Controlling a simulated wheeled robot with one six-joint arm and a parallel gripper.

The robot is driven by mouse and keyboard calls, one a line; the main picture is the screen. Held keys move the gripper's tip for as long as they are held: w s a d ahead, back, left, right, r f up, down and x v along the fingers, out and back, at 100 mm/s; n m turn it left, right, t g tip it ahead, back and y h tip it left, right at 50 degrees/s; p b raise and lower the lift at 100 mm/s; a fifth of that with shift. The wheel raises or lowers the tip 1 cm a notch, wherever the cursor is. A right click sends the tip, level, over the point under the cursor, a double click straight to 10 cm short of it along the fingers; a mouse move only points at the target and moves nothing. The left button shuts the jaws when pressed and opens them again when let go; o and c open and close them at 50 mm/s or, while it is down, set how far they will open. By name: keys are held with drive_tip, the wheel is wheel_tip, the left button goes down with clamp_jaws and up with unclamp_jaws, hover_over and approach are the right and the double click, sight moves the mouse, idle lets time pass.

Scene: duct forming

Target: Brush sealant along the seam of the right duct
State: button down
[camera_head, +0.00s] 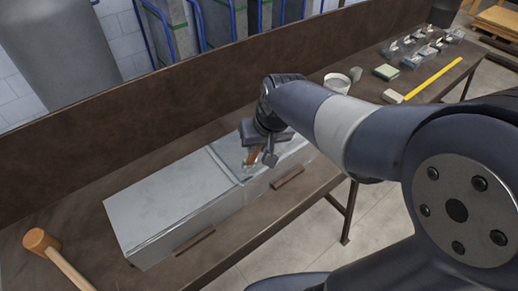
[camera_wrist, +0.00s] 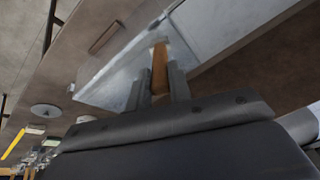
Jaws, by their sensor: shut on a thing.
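A long grey sheet-metal duct lies on the brown workbench in two sections, the left duct (camera_head: 165,200) and the right duct (camera_head: 292,147). A seam line (camera_head: 222,165) runs across the top between them. My gripper (camera_head: 256,152) is above the right duct, just right of this line, and partly covers it. It is shut on a brush with a wooden handle (camera_wrist: 160,68). In the wrist view the brush's pale tip (camera_wrist: 158,42) points at the duct surface (camera_wrist: 125,72). I cannot tell whether the bristles touch it.
A wooden mallet (camera_head: 50,252) lies at the left of the workbench (camera_head: 90,240). A pale pot (camera_head: 337,83), a green block (camera_head: 386,72), a yellow strip (camera_head: 434,78) and several small metal parts (camera_head: 420,42) are at the right. A raised board (camera_head: 190,90) runs along the back.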

drive_tip(key=shift+r+p, duration=2)
drive_tip(key=shift+r, duration=0.8)
